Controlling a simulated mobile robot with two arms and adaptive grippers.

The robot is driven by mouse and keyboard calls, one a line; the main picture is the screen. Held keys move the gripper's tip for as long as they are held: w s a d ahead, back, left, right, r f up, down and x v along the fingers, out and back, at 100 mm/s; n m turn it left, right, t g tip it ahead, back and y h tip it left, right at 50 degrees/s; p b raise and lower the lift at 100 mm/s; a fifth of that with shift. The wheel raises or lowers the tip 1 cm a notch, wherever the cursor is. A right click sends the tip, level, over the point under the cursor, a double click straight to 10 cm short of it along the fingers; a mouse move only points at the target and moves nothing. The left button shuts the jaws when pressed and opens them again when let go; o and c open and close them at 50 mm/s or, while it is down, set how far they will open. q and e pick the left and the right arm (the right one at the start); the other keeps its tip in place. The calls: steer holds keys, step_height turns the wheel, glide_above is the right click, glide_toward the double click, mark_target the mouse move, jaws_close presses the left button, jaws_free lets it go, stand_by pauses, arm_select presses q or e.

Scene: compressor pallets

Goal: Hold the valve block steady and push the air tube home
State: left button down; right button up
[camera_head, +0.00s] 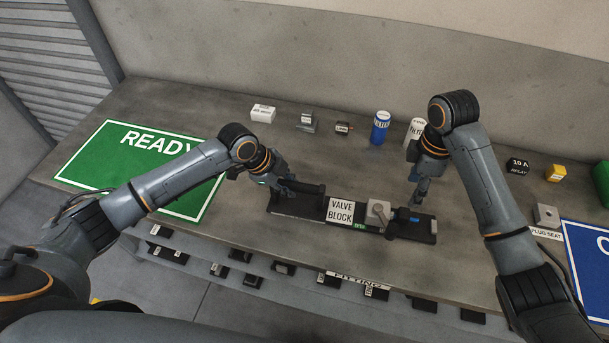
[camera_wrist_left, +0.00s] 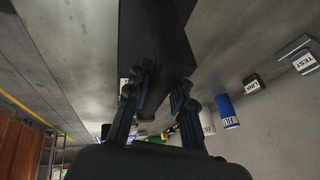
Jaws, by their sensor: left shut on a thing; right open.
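The valve block (camera_head: 341,211), marked by a white label, sits on a long black base in the middle of the table. A grey square part (camera_head: 378,212) stands right of the label. A small blue piece (camera_head: 403,214) lies to its right; I cannot tell whether it is the air tube. My left gripper (camera_head: 288,187) is shut on a dark bar (camera_head: 307,188) at the left end of the block; its fingers also show around a dark body in the left wrist view (camera_wrist_left: 158,100). My right gripper (camera_head: 416,202) is open, pointing down by the base's right end.
A white box (camera_head: 263,113), small parts, a blue filter can (camera_head: 380,127) and a white can (camera_head: 417,128) stand along the back. A green READY mat (camera_head: 90,165) is left. The plug seat (camera_head: 546,215) and a blue mat (camera_head: 590,250) are right.

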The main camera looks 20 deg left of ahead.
arm_select(q)
steer(key=c, duration=1.3)
jaws_free()
steer(key=shift+s+f, duration=0.2)
steer(key=shift+f, duration=0.2)
steer(key=shift+o, duration=1.1)
steer(key=shift+w+r, duration=0.15)
steer(key=shift+w, duration=0.05)
steer(key=shift+r, duration=0.1)
steer(key=v, duration=1.1)
steer(key=shift+a+r, duration=0.15)
steer(key=shift+r, duration=0.2)
steer(key=shift+s, duration=0.15)
